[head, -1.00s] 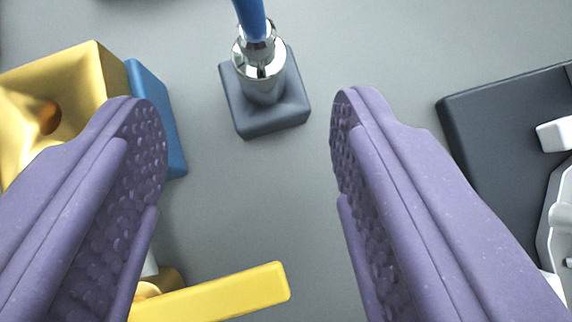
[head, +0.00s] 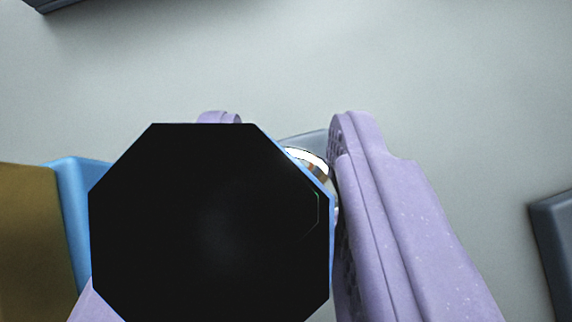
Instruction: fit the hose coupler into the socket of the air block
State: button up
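A black eight-sided shape with a thin blue edge fills the middle; it looks like the blue hose (head: 331,240) very close to the camera. Beside it a sliver of the chrome hose coupler (head: 310,158) shows, at the inner side of my gripper's (head: 285,125) right finger. A grey holder block (head: 308,139) shows beyond the coupler. The purple left finger shows only its tip and a low corner. The fingers stand either side of the hose and coupler, but contact is hidden. I cannot tell which thing is the air block; no socket shows.
A gold-brown block (head: 28,240) with a blue piece (head: 78,195) stands close at the left. A dark object (head: 553,240) is at the right edge, another dark edge (head: 52,4) at top left. The grey surface beyond the fingertips is clear.

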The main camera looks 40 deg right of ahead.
grip_shut()
notch_tip(320, 180, up, 10)
jog(key=p, duration=0.6)
jog(key=shift+w+a+f, duration=0.1)
jog(key=shift+f, duration=0.1)
jog(key=w+a+r+n+t+y+p, duration=0.1)
jog(key=a+r+n+y+p, duration=0.1)
jog(key=a+n+p, duration=0.1)
jog(key=w+a+r+n+t+y+p, duration=0.1)
jog(key=w+a+r+n+y+p, duration=0.1)
jog(key=a, duration=0.4)
jog(key=shift+w+n+y+p, duration=0.3)
jog(key=shift+n+p, duration=0.2)
jog(key=shift+p, duration=0.5)
